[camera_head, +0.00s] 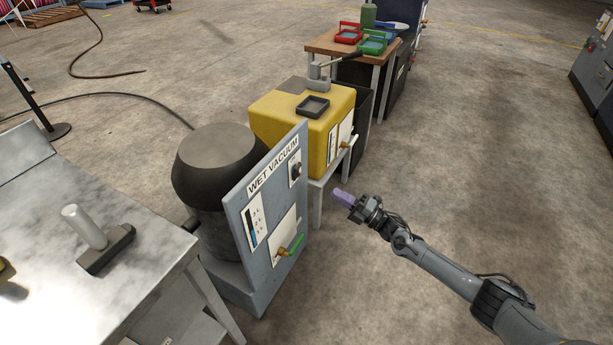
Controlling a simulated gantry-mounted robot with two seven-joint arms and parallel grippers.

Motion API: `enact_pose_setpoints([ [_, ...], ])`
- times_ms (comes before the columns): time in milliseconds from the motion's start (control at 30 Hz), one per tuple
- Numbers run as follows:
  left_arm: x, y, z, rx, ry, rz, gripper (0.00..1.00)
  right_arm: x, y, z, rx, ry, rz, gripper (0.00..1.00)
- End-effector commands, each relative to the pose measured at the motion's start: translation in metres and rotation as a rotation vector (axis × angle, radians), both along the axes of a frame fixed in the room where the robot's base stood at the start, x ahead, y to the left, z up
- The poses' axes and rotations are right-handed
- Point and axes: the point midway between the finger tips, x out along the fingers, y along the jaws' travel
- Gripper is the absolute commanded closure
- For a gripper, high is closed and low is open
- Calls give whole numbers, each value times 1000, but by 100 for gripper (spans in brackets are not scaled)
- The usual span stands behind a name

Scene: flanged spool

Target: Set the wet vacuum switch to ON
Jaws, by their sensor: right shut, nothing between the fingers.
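The wet vacuum (235,220) stands left of centre, with a dark drum behind an upright grey panel labelled WET VACUUM. A dark switch knob (296,171) sits on a white plate at the panel's upper right; its setting is too small to read. Lower on the panel are a level gauge (255,221) and a brass valve with a green handle (291,247). My right gripper (342,196) has purple fingertips and is shut and empty. It is in the air to the right of the panel, apart from the switch. My left gripper is not in view.
A yellow machine (290,115) on a stand is behind the panel. A wooden table (326,45) with red and green trays stands farther back. A metal workbench (60,290) with a handled tool (100,240) is at the left. The floor at right is clear.

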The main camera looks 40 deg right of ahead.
Motion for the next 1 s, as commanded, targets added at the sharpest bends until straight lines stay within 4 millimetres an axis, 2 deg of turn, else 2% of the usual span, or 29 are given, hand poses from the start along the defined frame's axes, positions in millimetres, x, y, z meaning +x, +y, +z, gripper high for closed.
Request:
enact_pose_setpoints([
  [400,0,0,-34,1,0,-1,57,65,29,20,1,-4,2,100],
  [600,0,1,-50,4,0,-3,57,91,40,29,0,-2,1,100],
  [800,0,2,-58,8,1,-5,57,106,46,36,-1,0,0,100],
  [1000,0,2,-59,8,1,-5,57,110,49,38,0,1,0,100],
])
